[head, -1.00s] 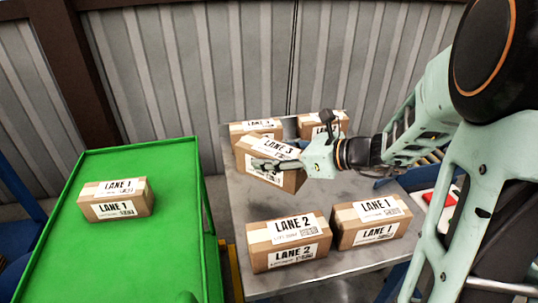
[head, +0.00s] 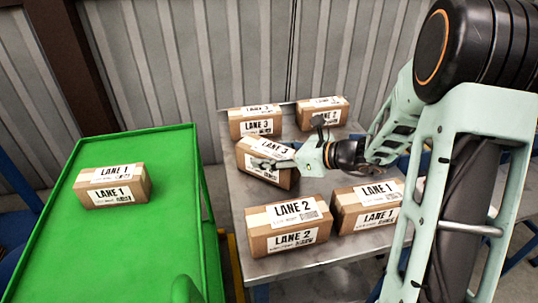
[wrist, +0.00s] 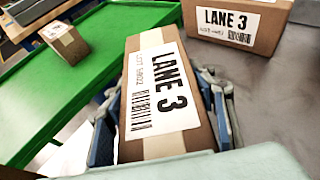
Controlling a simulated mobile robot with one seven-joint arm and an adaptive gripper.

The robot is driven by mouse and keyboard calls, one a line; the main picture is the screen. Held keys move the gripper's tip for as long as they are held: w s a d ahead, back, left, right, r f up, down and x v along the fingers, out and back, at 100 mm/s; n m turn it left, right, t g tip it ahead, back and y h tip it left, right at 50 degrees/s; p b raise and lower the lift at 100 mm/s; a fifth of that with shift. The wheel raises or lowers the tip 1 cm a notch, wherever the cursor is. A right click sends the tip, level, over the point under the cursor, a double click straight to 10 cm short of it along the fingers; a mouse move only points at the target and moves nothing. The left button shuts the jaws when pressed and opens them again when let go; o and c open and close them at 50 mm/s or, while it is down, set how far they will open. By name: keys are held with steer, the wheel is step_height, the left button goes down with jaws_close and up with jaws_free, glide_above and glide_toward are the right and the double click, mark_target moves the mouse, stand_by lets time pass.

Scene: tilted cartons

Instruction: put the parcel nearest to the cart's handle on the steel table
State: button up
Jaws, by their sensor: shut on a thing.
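My gripper (head: 275,164) is shut on a brown parcel labelled LANE 3 (head: 283,179), over the middle of the steel table (head: 232,184). In the wrist view the held LANE 3 parcel (wrist: 150,80) sits between the two fingers. It looks slightly tilted in the head view; whether its underside touches the table cannot be told. A LANE 1 parcel (head: 112,185) lies on the green cart (head: 60,245), and it also shows in the wrist view (wrist: 65,42). A green rounded part (head: 185,290) at the cart's near right end may be its handle.
On the table, another LANE 3 parcel (head: 255,121) and a LANE 2 parcel (head: 322,113) stand at the back. A LANE 2 parcel (head: 290,226) and a LANE 1 parcel (head: 367,206) stand in front. A gap separates cart and table.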

steer(key=shift+f, duration=0.2)
steer(key=o, duration=1.5)
steer(key=shift+c, duration=0.2)
steer(key=shift+r, duration=0.1)
steer(key=shift+r, duration=0.2)
steer(key=p+v, duration=0.1)
steer(key=v, duration=1.1)
steer(key=shift+p, duration=0.4)
steer(key=shift+f, duration=0.2)
